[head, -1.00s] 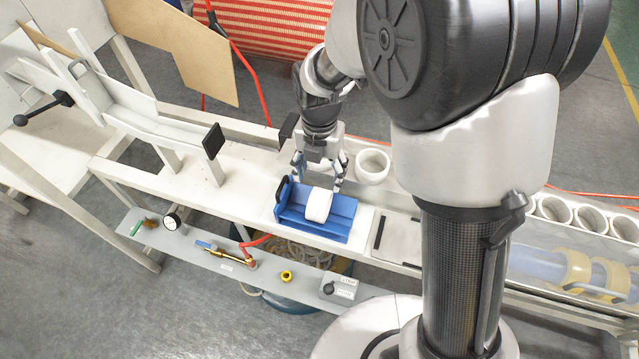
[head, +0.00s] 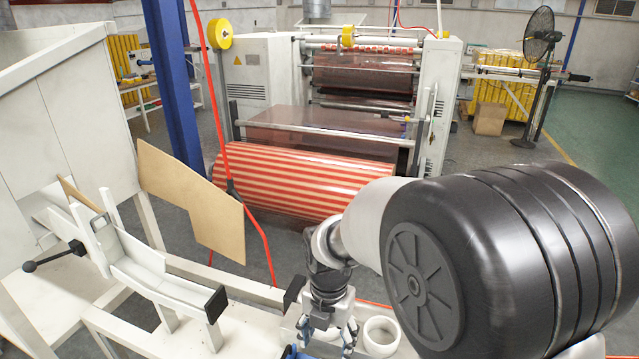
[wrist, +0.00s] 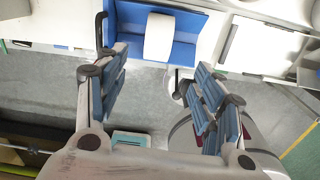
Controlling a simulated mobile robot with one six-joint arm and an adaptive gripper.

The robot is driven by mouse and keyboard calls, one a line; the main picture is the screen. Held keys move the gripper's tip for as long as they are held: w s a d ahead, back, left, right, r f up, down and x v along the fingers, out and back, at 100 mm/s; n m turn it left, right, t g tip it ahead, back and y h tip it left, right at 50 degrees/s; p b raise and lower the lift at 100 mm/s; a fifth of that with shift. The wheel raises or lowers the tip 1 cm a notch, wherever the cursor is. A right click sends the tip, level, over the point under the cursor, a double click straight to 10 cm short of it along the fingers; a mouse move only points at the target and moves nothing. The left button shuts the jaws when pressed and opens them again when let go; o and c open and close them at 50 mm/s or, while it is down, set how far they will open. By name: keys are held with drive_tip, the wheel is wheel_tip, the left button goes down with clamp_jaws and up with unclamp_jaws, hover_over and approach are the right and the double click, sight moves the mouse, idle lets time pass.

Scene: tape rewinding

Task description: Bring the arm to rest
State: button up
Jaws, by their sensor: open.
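My gripper (head: 330,335) is low in the head view, pointing down beside a white ring-shaped roll (head: 380,337). In the wrist view my gripper (wrist: 157,80) is open, its two blue-padded fingers spread apart with nothing between them. A blue holder (wrist: 185,35) with a white rounded block (wrist: 159,37) in it lies at the top of the wrist view, past the fingertips. In the head view only a sliver of the holder shows at the bottom edge.
A white chute (head: 140,265) with black end pads and a tan board (head: 190,195) stand to the left. A striped red-and-cream roll (head: 300,182) on a large machine lies behind.

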drive_tip(key=s+d+r+m+t, duration=0.1)
drive_tip(key=s+d+r+m, duration=0.3)
drive_tip(key=m, duration=0.6)
drive_tip(key=s+d+r+m+t, duration=0.2)
drive_tip(key=s+d+r+m, duration=0.2)
drive_tip(key=s+m, duration=0.5)
drive_tip(key=s+d+r+m+t, duration=0.1)
drive_tip(key=s+d+r+m, duration=0.3)
drive_tip(key=m, duration=0.8)
wheel_tip(320, 180, up, 3)
drive_tip(key=shift+s+d+r+t, duration=0.15)
drive_tip(key=shift+s+t, duration=0.15)
drive_tip(key=shift+s, duration=0.9)
